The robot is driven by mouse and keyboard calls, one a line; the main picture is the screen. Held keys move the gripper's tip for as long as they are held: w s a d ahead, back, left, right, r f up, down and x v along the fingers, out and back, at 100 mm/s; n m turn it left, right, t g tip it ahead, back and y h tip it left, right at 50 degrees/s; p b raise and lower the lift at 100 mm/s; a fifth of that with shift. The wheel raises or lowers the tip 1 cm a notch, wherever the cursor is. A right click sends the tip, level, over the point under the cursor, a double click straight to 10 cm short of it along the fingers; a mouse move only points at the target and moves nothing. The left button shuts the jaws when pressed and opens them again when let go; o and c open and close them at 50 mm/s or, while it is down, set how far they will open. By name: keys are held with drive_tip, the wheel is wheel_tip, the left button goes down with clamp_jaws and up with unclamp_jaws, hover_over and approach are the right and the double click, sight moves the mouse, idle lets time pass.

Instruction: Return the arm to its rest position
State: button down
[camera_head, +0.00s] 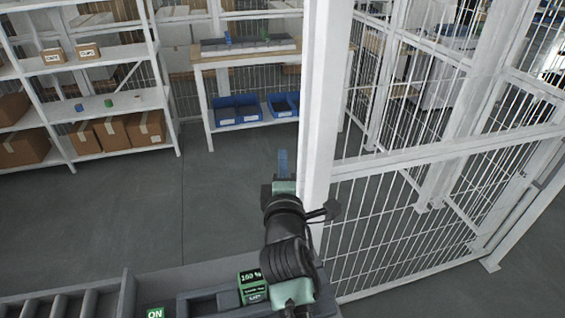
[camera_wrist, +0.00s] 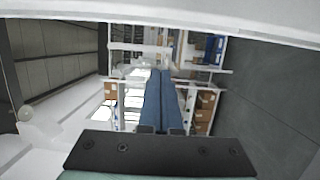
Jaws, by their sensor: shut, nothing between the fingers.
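My gripper (camera_head: 282,163) shows in the head view as blue fingers at the far end of my dark arm, just left of a thick white post (camera_head: 321,120). In the wrist view my gripper (camera_wrist: 161,75) has its two long blue fingers side by side with their tips together. It is shut and empty. From the head view I cannot tell whether it touches the post.
A mesh fence (camera_head: 400,215) spans the right. White shelving (camera_head: 112,103) with boxes stands at the back left. A workbench (camera_head: 255,57) holds blue bins (camera_head: 236,110) underneath. A roller conveyor (camera_head: 62,303) lies at the front left. Open grey floor (camera_head: 190,205) is between them.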

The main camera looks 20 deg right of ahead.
drive_tip(key=s+a+r+m+t+y, duration=0.1)
drive_tip(key=s+a+r+m+t, duration=0.15)
drive_tip(key=r, duration=0.65)
drive_tip(key=s+a+r+m+t, duration=0.1)
drive_tip(key=s+a+r+m, duration=0.25)
drive_tip(key=r, duration=0.55)
drive_tip(key=s+a+r+m+t+y, duration=0.1)
drive_tip(key=s+a+r+m+t, duration=0.15)
drive_tip(key=r, duration=0.65)
drive_tip(key=s+a+r+m+t+y, duration=0.1)
drive_tip(key=s+a+r+m+t, duration=0.1)
drive_tip(key=s+r, duration=0.5)
drive_tip(key=s+a+r+m+t+y, duration=0.1)
drive_tip(key=s+a+r+m+t, duration=0.1)
drive_tip(key=s+r, duration=0.5)
drive_tip(key=s+a+m, duration=0.1)
drive_tip(key=m, duration=0.1)
drive_tip(key=shift+a+m, duration=0.2)
drive_tip(key=shift+m, duration=0.15)
